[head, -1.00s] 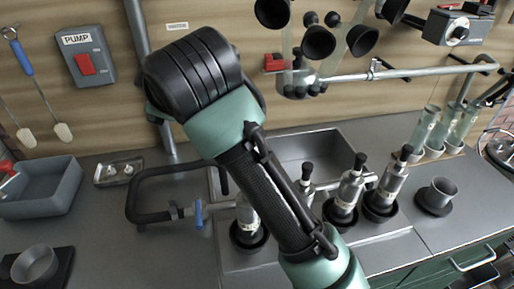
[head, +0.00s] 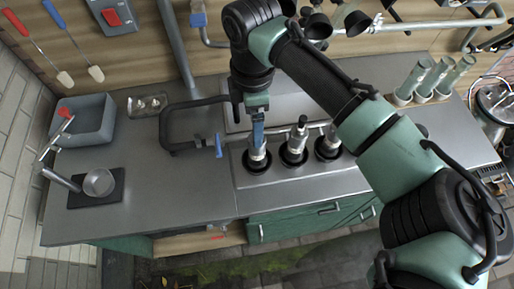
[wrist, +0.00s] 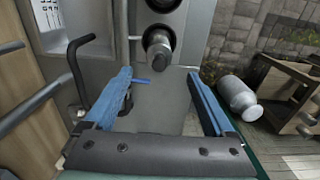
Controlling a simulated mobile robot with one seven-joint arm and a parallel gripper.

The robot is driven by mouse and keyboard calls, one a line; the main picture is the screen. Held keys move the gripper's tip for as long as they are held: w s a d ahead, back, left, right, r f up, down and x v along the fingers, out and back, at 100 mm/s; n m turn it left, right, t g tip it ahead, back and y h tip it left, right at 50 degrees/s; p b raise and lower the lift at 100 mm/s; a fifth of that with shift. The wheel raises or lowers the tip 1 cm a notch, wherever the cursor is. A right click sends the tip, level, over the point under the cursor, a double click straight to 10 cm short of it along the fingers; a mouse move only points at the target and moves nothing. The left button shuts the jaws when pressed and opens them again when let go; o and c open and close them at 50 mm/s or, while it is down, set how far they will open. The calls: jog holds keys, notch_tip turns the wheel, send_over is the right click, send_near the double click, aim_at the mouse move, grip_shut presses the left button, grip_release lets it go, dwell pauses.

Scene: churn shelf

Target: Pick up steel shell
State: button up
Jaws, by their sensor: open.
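Several steel shells with black tops stand upright in black cups along the sink's front ledge. The leftmost steel shell (head: 257,160) is directly below my gripper (head: 258,135) in the head view, its top hidden by a blue finger. A middle steel shell (head: 295,148) and a right one (head: 329,143) stand beside it. In the wrist view my gripper (wrist: 160,76) is open with nothing between its blue fingers. The nearest steel shell (wrist: 158,45) shows end-on beyond the fingertips, above the middle of that picture. I cannot tell which shell the task means.
A black bent pipe with a blue valve (head: 218,146) stands left of the shells. A grey bin (head: 95,120) and a small steel pan (head: 98,182) are farther left. The worktop between pan and pipe is clear.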

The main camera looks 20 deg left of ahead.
aim_at(257, 152)
notch_tip(257, 152, down, 3)
jog(key=shift+r, duration=0.1)
jog(key=shift+w+d+f+p, duration=0.15)
jog(key=shift+f+p, duration=0.35)
jog(key=shift+f, duration=0.85)
jog(key=shift+w+d+f+p, duration=0.1)
jog(key=shift+f+p, duration=0.4)
jog(key=shift+f, duration=0.8)
grip_shut()
